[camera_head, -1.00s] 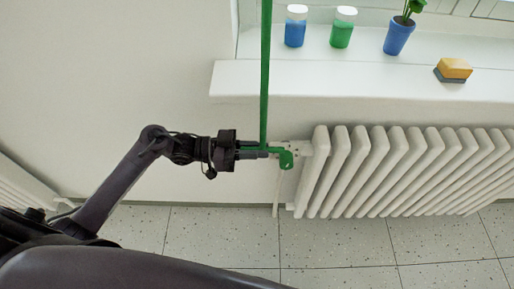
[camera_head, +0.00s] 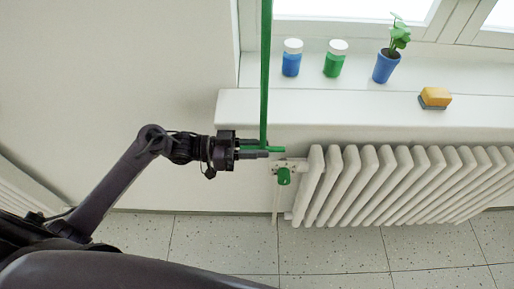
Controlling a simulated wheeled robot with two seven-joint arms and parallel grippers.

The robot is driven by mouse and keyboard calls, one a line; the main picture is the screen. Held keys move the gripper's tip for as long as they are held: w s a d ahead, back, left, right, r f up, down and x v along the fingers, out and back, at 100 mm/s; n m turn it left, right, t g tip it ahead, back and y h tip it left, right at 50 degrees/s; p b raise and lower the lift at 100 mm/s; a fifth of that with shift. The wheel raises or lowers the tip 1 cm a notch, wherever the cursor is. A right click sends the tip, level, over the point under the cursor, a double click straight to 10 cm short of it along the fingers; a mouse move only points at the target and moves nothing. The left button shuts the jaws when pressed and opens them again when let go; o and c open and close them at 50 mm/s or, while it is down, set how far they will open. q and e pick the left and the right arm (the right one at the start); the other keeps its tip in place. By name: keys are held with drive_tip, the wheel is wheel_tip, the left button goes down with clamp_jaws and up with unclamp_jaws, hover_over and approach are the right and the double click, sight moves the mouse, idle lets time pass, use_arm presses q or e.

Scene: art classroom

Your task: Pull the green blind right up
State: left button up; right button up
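A straight green strip or rod (camera_head: 265,75) hangs down from the top edge of the head view and ends in a short green crosspiece (camera_head: 277,149). The green blind itself is not in view. My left gripper (camera_head: 258,150) is at the crosspiece, to the left of the radiator valve. Its fingers lie above and below the crosspiece and look shut on it, with its right end sticking out past the fingertips. My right gripper is not in view.
A ribbed radiator (camera_head: 400,185) with a green valve knob (camera_head: 283,176) stands just right of my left gripper. Above it, the white sill (camera_head: 370,108) bears a blue jar (camera_head: 292,62), a green jar (camera_head: 334,62), a potted plant (camera_head: 385,67) and a sponge (camera_head: 435,98).

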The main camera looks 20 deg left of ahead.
use_arm(q)
drive_tip(key=shift+o, duration=1.2)
drive_tip(key=b+v, duration=0.1)
drive_tip(key=v, duration=0.7)
drive_tip(key=shift+b, duration=0.35)
